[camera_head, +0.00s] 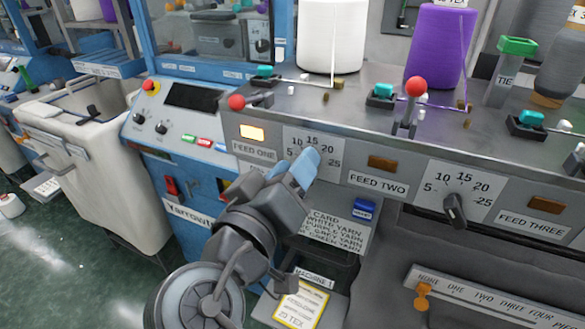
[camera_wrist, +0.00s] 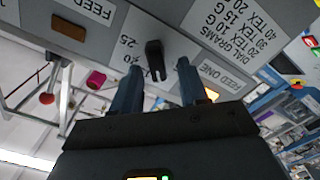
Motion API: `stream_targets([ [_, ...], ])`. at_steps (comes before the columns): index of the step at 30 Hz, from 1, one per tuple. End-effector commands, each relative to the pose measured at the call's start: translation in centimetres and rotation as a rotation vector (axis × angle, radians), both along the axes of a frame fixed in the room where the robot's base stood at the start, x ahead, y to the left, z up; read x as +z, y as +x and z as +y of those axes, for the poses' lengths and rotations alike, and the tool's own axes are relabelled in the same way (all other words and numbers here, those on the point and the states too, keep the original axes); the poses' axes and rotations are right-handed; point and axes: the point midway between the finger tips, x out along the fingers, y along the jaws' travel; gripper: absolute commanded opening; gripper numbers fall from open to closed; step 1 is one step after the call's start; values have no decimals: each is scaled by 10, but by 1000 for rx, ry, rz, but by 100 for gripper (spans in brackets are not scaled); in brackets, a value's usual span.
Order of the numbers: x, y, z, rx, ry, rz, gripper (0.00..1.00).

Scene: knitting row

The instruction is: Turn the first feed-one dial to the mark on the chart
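The feed-one dial plate (camera_head: 318,143), white with numbers up to 25, is on the grey front panel, right of the FEED ONE label (camera_head: 254,151). My gripper (camera_head: 305,168) hides its knob in the head view. In the wrist view the dark knob (camera_wrist: 155,60) stands between my two fingertips (camera_wrist: 157,72), with a visible gap on both sides. My gripper is open. I cannot tell which number the knob points to. The chart (camera_wrist: 245,35), headed DIAL GRAMS, pairs TEX values with grams. A yellow-edged card (camera_head: 302,303) under the MACHINE 1 label shows a TEX value too small to read surely.
The feed-one lamp (camera_head: 252,132) is lit; the feed-two lamp (camera_head: 383,163) is dark. The feed-two knob (camera_head: 455,209) is to the right. Red-ball levers (camera_head: 415,88) and yarn cones, white (camera_head: 332,35) and purple (camera_head: 440,48), stand above. A white bin (camera_head: 100,150) is left.

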Motion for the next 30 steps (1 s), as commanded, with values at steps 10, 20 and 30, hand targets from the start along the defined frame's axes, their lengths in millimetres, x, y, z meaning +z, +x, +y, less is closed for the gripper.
stream_targets([
  [10,-2,-11,5,2,0,-1,43],
  [20,-2,-59,22,3,0,0,43],
  [30,0,-74,27,-1,0,1,43],
])
